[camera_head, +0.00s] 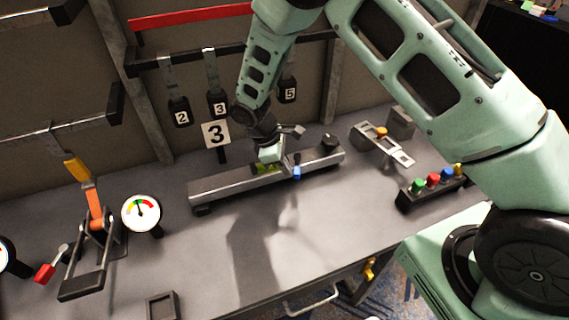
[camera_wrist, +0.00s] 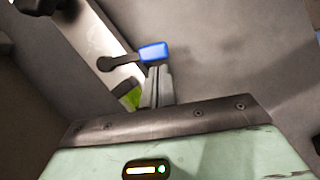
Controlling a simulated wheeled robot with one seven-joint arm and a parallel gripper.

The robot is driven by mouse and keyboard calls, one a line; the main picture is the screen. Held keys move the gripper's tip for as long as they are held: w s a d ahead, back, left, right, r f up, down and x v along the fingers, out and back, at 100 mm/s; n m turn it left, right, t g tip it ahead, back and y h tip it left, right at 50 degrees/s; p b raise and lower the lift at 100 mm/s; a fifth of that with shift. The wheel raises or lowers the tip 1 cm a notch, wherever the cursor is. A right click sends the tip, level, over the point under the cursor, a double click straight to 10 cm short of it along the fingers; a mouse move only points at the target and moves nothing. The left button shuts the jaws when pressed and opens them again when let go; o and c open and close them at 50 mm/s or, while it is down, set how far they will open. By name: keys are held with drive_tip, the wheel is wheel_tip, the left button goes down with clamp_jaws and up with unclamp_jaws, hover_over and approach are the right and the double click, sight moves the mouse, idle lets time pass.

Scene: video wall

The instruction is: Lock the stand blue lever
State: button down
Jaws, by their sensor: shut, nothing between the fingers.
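The small blue lever (camera_head: 297,173) sits on the front side of the long grey metal stand (camera_head: 228,184) on the workbench. In the wrist view the lever's blue grip (camera_wrist: 154,51) is at the end of a dark arm that pivots on the left. My gripper (camera_head: 278,165) is at the stand, just left of the blue lever in the head view. In the wrist view my gripper (camera_wrist: 157,75) has its fingers together, with the tips right at the lower edge of the blue grip. I cannot tell whether they touch it. Something green shows beside the fingers.
Numbered tags (camera_head: 218,106) hang on the wall. A gauge (camera_head: 141,212) and an orange-handled clamp (camera_head: 93,205) are at left, a button box (camera_head: 432,184) at right. The bench front is mostly clear.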

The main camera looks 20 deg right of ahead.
sight(298, 173)
drive_tip(key=shift+s+d+n, duration=0.3)
drive_tip(key=shift+d+n, duration=0.05)
drive_tip(key=shift+n, duration=0.25)
idle(0.3)
drive_tip(key=shift+s+d+n+t, duration=0.55)
drive_tip(key=shift+d+n+t, duration=0.05)
drive_tip(key=shift+n, duration=0.6)
drive_tip(key=shift+s+d+n+t+b, duration=0.3)
drive_tip(key=shift+d+n+t+b, duration=0.2)
drive_tip(key=shift+n, duration=0.4)
drive_tip(key=d+n+b, duration=0.1)
drive_tip(key=n, duration=0.1)
drive_tip(key=d+n+t+b, duration=0.1)
drive_tip(key=n, duration=0.1)
drive_tip(key=d+n+b, duration=0.1)
drive_tip(key=d, duration=0.1)
drive_tip(key=shift+s+n+t, duration=0.25)
drive_tip(key=shift+n+t, duration=0.15)
drive_tip(key=shift+w+a, duration=0.1)
drive_tip(key=shift+w+a+p, duration=0.4)
drive_tip(key=shift+w+a, duration=0.05)
drive_tip(key=shift+w, duration=0.05)
